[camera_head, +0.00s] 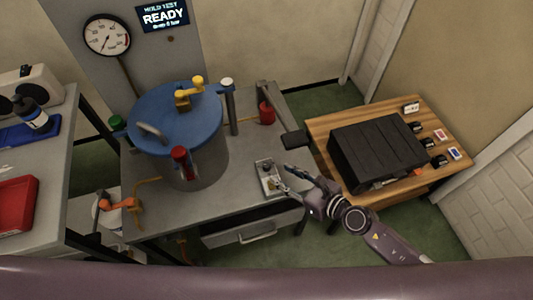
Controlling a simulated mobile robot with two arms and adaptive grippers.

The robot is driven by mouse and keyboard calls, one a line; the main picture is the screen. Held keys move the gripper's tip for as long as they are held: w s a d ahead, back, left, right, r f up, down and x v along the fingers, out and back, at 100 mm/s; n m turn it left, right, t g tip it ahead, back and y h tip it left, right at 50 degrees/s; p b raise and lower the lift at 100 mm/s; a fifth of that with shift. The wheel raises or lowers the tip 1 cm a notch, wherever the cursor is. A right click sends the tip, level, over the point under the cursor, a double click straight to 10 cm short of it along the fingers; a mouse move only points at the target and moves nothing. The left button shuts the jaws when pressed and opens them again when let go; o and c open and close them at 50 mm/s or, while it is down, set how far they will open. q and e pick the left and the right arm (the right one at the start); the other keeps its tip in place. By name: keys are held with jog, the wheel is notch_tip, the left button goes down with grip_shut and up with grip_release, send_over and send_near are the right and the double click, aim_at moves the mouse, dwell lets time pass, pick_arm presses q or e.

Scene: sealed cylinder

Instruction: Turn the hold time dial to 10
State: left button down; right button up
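A small grey control box (267,173) lies on the grey workbench near its right front part. It carries small knobs, but I cannot read its markings or tell which knob is the hold time dial. My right gripper (283,181) reaches in from the lower right, with its fingertips at the right side of this box. I cannot tell whether the fingers touch a knob or how far apart they are. The display (163,15) on the back panel reads "HOLD TEST READY". My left gripper is not in view.
A blue-lidded cylinder (175,118) with coloured clamps stands on the workbench (240,160). A round gauge (107,35) is behind it. A wooden table (330,120) with a black case (378,148) is at right. A red tray (14,203) is at left.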

aim_at(268, 166)
jog(key=b+x, duration=0.1)
jog(key=x, duration=0.6)
grip_shut()
